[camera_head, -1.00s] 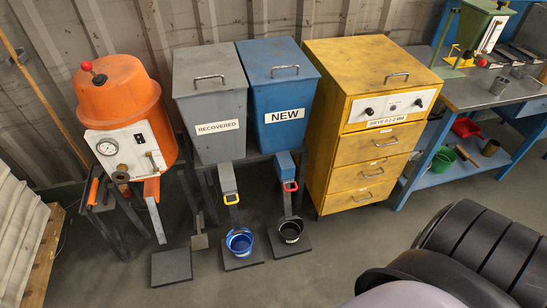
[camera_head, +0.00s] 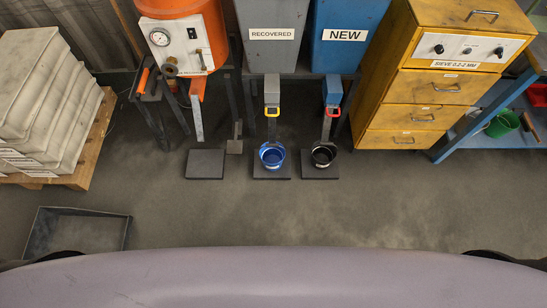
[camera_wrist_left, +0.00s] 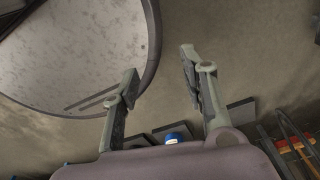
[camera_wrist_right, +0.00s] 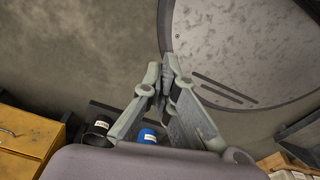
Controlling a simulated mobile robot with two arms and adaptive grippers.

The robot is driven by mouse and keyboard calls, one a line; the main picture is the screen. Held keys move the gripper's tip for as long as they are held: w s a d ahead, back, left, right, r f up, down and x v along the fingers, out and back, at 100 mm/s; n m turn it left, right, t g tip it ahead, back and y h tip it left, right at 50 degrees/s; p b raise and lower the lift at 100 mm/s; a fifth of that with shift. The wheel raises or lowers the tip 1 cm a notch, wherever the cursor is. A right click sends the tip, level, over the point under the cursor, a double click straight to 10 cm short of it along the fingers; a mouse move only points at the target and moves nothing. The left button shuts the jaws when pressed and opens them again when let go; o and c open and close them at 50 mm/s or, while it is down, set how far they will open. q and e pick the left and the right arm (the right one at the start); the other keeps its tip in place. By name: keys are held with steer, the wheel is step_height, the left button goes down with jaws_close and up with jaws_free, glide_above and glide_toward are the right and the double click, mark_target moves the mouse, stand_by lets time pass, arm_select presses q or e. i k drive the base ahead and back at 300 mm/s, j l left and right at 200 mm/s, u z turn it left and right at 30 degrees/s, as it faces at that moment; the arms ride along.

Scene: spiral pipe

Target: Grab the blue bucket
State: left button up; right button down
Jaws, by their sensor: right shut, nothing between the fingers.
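The blue bucket (camera_head: 271,157) stands on a dark square plate (camera_head: 271,175) on the floor, below the chute of the RECOVERED hopper. It also shows in the left wrist view (camera_wrist_left: 173,138) and in the right wrist view (camera_wrist_right: 148,135). My left gripper (camera_wrist_left: 161,68) is open and empty, with its fingers well apart, and the bucket shows beyond it. My right gripper (camera_wrist_right: 162,73) is shut and empty, with the bucket beyond it. Neither gripper touches the bucket. Both grippers are out of sight in the head view.
A black bucket (camera_head: 323,156) stands on its own plate just right of the blue one. An empty plate (camera_head: 205,164) lies to the left. A yellow cabinet (camera_head: 432,90) stands at right, a pallet (camera_head: 85,155) and a grey tray (camera_head: 80,232) at left. The floor before the buckets is clear.

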mark_target(272, 155)
steer(key=i+j, duration=0.2)
steer(key=j, duration=0.2)
steer(key=i+j, duration=0.2)
steer(key=j, duration=0.2)
steer(key=i+j+z, duration=0.1)
steer(key=j, duration=0.3)
steer(key=i, duration=0.1)
